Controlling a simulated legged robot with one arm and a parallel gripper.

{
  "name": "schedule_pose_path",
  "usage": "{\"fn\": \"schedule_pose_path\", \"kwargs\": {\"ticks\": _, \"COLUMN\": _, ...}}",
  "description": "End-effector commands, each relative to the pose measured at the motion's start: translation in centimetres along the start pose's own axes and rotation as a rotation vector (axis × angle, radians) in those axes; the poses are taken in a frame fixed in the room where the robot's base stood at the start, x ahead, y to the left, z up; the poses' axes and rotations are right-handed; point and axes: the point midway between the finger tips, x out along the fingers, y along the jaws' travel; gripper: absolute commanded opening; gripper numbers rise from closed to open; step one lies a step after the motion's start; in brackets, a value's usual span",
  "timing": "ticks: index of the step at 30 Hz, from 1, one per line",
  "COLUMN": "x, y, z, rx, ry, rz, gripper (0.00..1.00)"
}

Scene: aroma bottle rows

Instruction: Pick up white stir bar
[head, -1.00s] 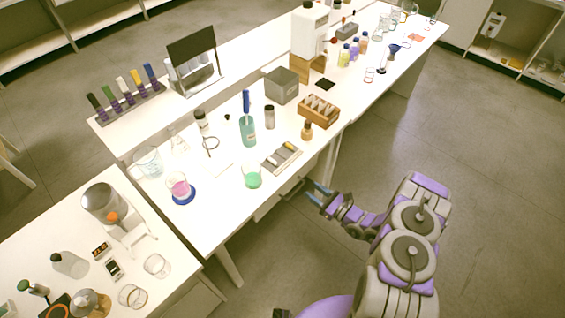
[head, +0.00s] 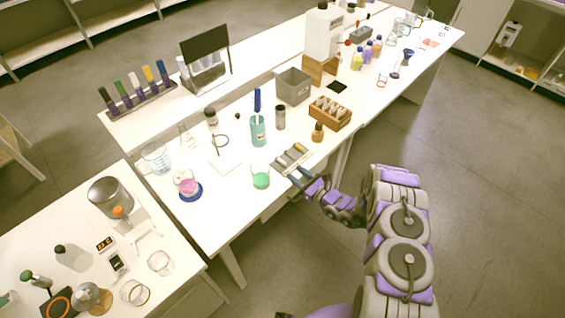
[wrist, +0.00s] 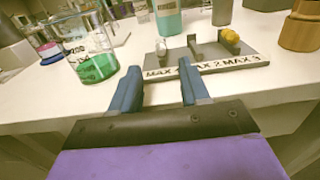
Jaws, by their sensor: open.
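A grey rack (head: 293,158) lies near the table's front edge, with a yellow piece at its far end. In the wrist view the rack (wrist: 255,62) has dividers and "MAX" labels along its near edge. A small whitish piece (wrist: 161,47) stands in its left slot and looks like the white stir bar, though it is too small to be sure. The yellow piece (wrist: 230,37) is at the right. My gripper (head: 294,175) is open and empty at the rack's near side; its blue fingers (wrist: 157,78) point at the left slot, short of the whitish piece.
A beaker of green liquid (head: 261,178) stands just left of my gripper and also shows in the wrist view (wrist: 97,66). A teal bottle (head: 258,130) stands behind the rack. An orange-brown bottle (head: 318,132) and a wooden rack (head: 331,113) are to the right.

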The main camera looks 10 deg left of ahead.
Motion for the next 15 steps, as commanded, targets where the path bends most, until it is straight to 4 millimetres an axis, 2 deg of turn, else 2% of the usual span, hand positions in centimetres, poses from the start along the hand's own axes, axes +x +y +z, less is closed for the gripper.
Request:
{"fn": "schedule_pose_path", "kwargs": {"ticks": 9, "x": 3.9, "y": -0.4, "z": -0.2, "rx": 0.000, "ry": 0.000, "rz": 0.003, "gripper": 0.46}}
{"fn": "schedule_pose_path", "kwargs": {"ticks": 15, "x": 4.4, "y": -0.5, "z": -0.1, "rx": 0.001, "ry": 0.000, "rz": 0.000, "gripper": 0.46}}
